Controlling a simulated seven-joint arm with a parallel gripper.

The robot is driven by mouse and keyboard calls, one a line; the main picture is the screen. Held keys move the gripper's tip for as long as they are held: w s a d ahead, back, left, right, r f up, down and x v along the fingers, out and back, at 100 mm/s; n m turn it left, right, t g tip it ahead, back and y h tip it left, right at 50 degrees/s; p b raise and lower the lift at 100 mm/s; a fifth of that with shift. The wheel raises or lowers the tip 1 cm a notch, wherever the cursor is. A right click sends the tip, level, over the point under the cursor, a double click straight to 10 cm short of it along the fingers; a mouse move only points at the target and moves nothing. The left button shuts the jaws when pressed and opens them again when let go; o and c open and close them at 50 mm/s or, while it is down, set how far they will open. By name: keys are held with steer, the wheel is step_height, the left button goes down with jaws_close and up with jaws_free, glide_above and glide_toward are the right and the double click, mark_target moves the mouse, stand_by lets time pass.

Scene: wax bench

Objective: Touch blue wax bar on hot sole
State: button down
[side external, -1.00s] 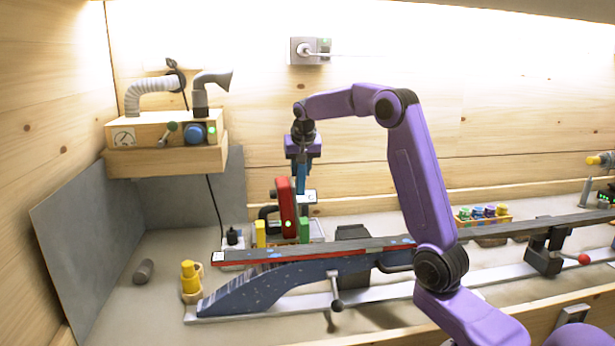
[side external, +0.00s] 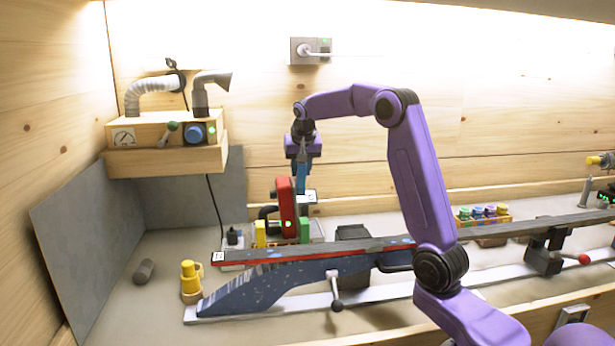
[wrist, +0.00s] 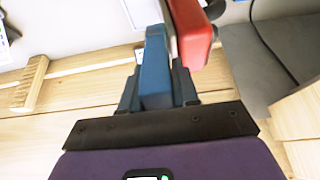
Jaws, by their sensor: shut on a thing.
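My gripper (side external: 302,163) points down and is shut on the blue wax bar (side external: 303,180). The bar hangs below the fingers, close to the upper right of the red iron (side external: 286,206), which stands upright in its holder with a green light on its side. In the wrist view, the blue bar (wrist: 155,72) is between my gripper's fingers (wrist: 157,90). The iron's red body (wrist: 190,30) is just beyond its tip, with the grey sole edge facing the bar. I cannot tell whether bar and sole touch.
Yellow (side external: 261,234) and green (side external: 304,230) bars stand by the iron. A dark ski (side external: 340,249) lies in front on its supports. The fume box (side external: 165,140) hangs at left. Small coloured pots (side external: 484,212) sit at right. The bench front left is fairly open.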

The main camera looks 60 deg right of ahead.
step_height(320, 180, up, 9)
steer(key=s+d, duration=0.2)
steer(key=shift+s+d, duration=0.35)
stand_by(0.6)
